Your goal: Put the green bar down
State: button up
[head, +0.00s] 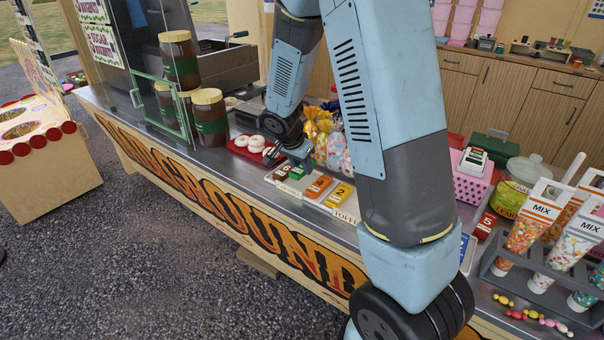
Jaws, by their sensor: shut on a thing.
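The green bar (298,172) is small in the head view, near the front of the counter, between a dark red bar (282,172) and an orange bar (319,186). My gripper (299,163) reaches down over the green bar from behind and is shut on it. The fingers are small and partly blend with the dark wrist, and I cannot tell whether the bar touches the counter. A yellow bar (340,195) marked 2 lies to the right of the orange one.
Pale label cards (345,215) line the counter edge. A red tray (243,147) with white doughnuts is to the left, with big brown jars (210,118) beyond. Wrapped sweet bags (325,135) stand just behind the bars. A pink basket (471,178) and a cone rack (548,285) are to the right.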

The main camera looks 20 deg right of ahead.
aim_at(301, 182)
jog(key=shift+w+f, duration=0.2)
jog(key=shift+f, duration=0.1)
notch_tip(301, 182, down, 3)
jog(key=shift+w+r, duration=0.1)
jog(key=shift+f, duration=0.2)
jog(key=shift+f, duration=0.3)
